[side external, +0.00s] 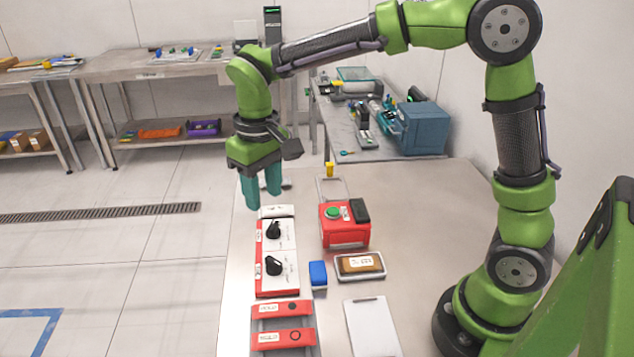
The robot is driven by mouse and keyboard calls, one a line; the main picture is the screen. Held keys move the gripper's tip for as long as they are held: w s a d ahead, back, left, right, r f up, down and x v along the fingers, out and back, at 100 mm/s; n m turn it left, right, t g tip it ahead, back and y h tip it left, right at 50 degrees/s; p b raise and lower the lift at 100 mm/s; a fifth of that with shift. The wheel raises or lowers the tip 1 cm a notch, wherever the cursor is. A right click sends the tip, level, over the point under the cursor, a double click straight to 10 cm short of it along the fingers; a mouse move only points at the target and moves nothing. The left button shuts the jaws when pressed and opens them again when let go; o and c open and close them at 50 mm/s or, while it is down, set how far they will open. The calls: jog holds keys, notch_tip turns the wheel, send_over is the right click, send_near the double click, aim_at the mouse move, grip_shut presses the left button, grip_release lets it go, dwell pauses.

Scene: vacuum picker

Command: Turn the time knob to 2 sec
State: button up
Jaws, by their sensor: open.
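A red-and-white control panel (289,283) lies on the metal table and carries two black knobs. The far knob (274,230) and the near knob (273,265) each have a pointer-like grip. I cannot read the labels, so I cannot tell which one is the time knob or what it is set to. My gripper (262,198) has teal fingers pointing down and is open and empty. It hangs above the far end of the panel, beyond the far knob and apart from it. The fingers partly hide a white item behind the panel.
A red box with a green button (346,234) stands right of the panel. A blue block (318,275), a small tray with a brown item (360,266) and a clipboard (372,327) lie nearby. Red-orange labelled bars (283,311) lie in front.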

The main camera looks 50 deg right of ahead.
send_near(273, 260)
notch_tip(273, 260, down, 9)
jog(key=shift+w+r, duration=0.1)
jog(key=shift+r, duration=0.05)
dwell(0.3)
jog(key=shift+c, duration=0.4)
grip_shut()
